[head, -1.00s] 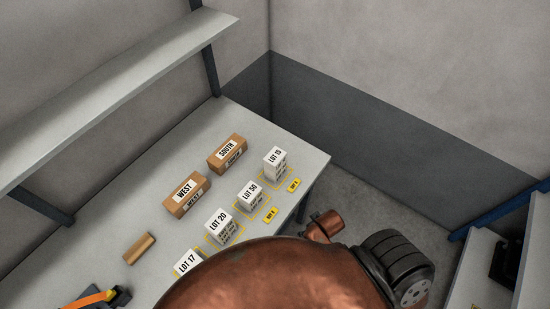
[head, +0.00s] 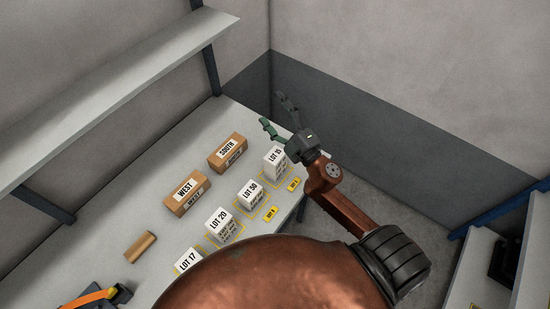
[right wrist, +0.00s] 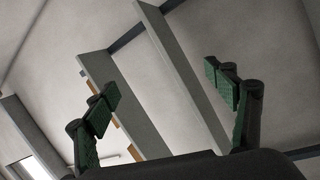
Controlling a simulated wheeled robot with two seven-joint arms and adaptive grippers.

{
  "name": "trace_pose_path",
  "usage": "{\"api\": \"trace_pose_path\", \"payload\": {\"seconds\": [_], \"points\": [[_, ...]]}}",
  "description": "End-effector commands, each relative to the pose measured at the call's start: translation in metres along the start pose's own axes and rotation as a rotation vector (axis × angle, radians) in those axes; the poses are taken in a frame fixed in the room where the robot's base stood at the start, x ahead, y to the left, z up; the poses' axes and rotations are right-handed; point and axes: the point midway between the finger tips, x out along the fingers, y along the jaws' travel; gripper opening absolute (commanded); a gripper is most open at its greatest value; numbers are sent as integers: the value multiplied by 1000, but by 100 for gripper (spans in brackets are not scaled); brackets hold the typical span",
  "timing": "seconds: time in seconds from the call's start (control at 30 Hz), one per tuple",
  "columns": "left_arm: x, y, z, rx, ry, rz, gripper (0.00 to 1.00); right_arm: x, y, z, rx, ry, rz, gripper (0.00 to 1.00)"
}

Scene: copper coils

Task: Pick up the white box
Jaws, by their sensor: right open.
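Several white boxes stand in a row along the right side of the grey table (head: 120,210). They are LOT 15 (head: 275,160), LOT 50 (head: 249,194), LOT 20 (head: 219,224) and LOT 17 (head: 188,260), whose lower part is hidden behind my own body. The task does not say which white box. My right gripper (head: 277,116) is open and empty, raised near the LOT 15 box at the table's far right corner. In the right wrist view its green-padded fingers (right wrist: 165,92) are spread with nothing between them. My left gripper is not in view.
Brown boxes marked SOUTH (head: 228,153) and WEST (head: 186,193) stand left of the white boxes. A small brown block (head: 141,247) and an orange-and-dark tool (head: 95,299) lie nearer. A shelf (head: 120,85) overhangs the left side. Yellow tags (head: 271,214) lie beside the boxes.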

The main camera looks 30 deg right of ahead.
Motion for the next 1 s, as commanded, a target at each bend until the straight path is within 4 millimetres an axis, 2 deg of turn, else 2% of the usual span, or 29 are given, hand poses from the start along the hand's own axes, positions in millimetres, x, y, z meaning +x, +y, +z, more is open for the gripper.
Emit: {"api": "trace_pose_path", "payload": {"seconds": [0.03, 0.1, 0.17, 0.2, 0.27, 0.33, 0.37, 0.43, 0.5, 0.6, 0.7, 0.83, 1.0], "points": [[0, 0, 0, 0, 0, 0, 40, 10, 8, -40, -122, 152, 11, 78], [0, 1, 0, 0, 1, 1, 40, 12, 3, -92, -294, 358, 2, 78], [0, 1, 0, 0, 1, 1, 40, 6, -12, -129, -446, 527, -26, 78], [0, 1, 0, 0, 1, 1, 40, 0, -27, -147, -550, 632, -58, 78], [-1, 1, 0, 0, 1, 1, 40, -12, -55, -163, -707, 781, -123, 78], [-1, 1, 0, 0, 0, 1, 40, -28, -91, -163, -893, 933, -227, 78], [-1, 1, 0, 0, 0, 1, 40, -34, -107, -157, -972, 991, -281, 78], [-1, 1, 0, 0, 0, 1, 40, -47, -138, -130, -1148, 1100, -425, 78], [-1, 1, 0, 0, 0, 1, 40, -57, -158, -91, -1303, 1172, -585, 78], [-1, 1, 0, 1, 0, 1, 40, -66, -167, -30, -1475, 1215, -809, 78], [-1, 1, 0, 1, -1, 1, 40, -72, -162, 18, -1585, 1215, -992, 78], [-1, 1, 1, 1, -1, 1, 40, -76, -153, 54, -1650, 1198, -1131, 78], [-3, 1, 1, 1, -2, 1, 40, -76, -163, 67, -1661, 1192, -1173, 78]]}}
